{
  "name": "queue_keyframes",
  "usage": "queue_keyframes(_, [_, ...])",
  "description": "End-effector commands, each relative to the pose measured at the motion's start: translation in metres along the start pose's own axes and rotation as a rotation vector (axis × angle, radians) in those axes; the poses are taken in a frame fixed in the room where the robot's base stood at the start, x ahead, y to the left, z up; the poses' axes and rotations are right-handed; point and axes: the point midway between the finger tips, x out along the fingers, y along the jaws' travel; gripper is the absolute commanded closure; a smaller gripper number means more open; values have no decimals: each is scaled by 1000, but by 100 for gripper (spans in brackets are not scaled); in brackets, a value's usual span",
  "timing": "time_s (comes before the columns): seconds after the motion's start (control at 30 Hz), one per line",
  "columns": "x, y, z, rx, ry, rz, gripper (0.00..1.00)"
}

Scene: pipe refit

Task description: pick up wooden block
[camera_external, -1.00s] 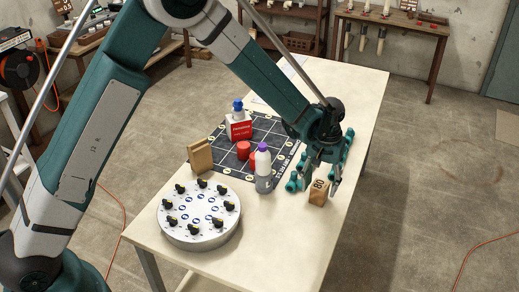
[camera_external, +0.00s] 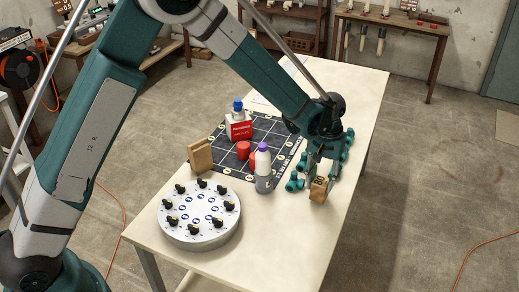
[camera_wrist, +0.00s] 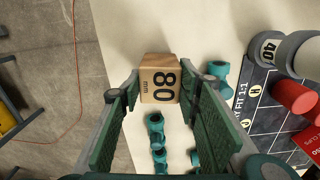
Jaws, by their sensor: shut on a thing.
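The wooden block (camera_external: 319,190) is a small light-wood block with black "80" lettering at the right edge of the table. In the wrist view the block (camera_wrist: 160,78) sits between the fingertips, its "80 mm" face towards the camera. My gripper (camera_external: 321,180) is shut on the block, one finger on each side; the fingers also show in the wrist view (camera_wrist: 158,92). Whether the block's underside touches the table is hard to tell.
Teal pipe fittings (camera_external: 295,183) lie just left of and behind the block. A round white dial plate (camera_external: 199,240) is front left. The front right tabletop is clear.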

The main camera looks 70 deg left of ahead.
Motion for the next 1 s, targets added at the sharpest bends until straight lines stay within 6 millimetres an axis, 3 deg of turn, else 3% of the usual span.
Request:
queue_keyframes(0.53, [-72, 0, 0, 0, 0, 0, 81])
queue_keyframes(1.0, [-83, 0, 0, 0, 0, 0, 81])
